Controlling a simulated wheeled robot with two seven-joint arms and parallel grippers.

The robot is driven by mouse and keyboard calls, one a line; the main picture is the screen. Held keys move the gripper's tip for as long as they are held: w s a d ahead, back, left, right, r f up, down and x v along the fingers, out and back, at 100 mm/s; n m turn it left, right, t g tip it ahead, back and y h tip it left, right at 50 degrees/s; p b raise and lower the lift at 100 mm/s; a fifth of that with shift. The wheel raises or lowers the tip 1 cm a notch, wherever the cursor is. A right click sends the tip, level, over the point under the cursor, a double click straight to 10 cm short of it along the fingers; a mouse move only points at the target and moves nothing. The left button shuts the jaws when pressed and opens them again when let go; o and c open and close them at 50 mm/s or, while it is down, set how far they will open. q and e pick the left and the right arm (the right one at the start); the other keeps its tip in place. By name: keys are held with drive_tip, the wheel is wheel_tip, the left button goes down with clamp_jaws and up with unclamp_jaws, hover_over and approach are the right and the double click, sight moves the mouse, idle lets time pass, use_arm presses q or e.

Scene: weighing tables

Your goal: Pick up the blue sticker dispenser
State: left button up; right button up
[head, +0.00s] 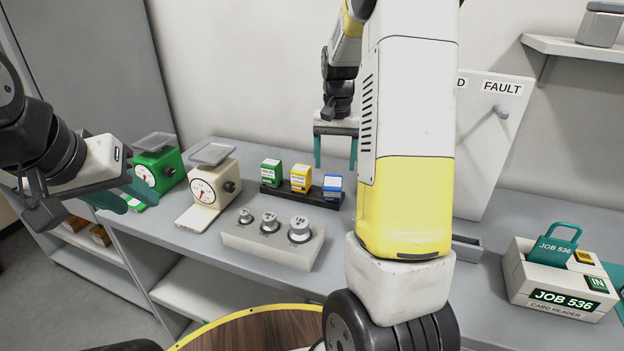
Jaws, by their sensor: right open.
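The blue sticker dispenser (332,188) is a small blue and white box in the head view. It stands upright at the right end of a black rack (312,197), beside a yellow dispenser (301,178) and a green dispenser (271,172). My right gripper (335,166) points down with its teal fingers apart and empty. In the picture it is just above the blue dispenser, apart from it; the depth between them is hard to judge. My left gripper (132,200) is at the far left, its teal fingers apart with nothing seen between them.
A green scale (158,170) and a cream scale (215,186) stand left of the rack. A block with several metal weights (272,240) is in front of it. A card reader (560,285) is at the right. My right arm hides the table's middle.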

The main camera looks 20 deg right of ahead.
sight(333, 184)
drive_tip(key=f, duration=0.7)
drive_tip(key=shift+s+a+f, duration=0.2)
drive_tip(key=shift+s+a, duration=0.05)
